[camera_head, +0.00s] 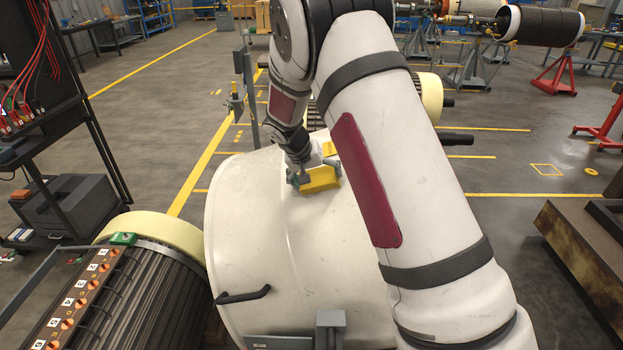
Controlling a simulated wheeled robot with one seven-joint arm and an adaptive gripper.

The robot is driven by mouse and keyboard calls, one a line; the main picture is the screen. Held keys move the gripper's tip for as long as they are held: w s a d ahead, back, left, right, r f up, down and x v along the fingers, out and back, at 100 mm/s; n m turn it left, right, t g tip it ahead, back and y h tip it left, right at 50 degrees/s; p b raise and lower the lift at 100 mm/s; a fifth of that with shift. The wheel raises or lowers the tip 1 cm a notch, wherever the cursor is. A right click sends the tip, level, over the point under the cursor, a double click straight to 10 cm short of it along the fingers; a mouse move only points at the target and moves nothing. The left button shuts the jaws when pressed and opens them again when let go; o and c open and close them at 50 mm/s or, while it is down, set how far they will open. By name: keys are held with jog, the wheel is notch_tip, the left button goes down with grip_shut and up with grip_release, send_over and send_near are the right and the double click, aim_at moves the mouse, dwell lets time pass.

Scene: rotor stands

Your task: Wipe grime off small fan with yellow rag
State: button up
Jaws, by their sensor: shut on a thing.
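My gripper (303,178) is at the end of my arm, pointing down over the large white housing (243,235) in the middle of the view. It is shut on the yellow rag (321,180), which shows as a yellow block-like shape at the fingers. The rag is at or just above the housing's top; I cannot tell whether it touches. Another small yellow patch (328,148) shows just behind the gripper. I cannot make out a small fan or any grime; my arm hides the right part of the housing.
A ribbed rotor (130,305) with a cream end ring lies at the lower left. A black rack with red cables (35,75) stands at the left. A dark metal block (580,235) is at the right. Rotor stands (560,75) are behind. Floor is open at the right.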

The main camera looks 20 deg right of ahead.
aim_at(292, 191)
jog(key=shift+s+d+r, duration=0.1)
jog(key=shift+s+d, duration=0.1)
jog(key=shift+d, duration=0.25)
jog(key=shift+s+d+r, duration=0.1)
jog(key=shift+s+d, duration=0.05)
jog(key=shift+d, duration=0.25)
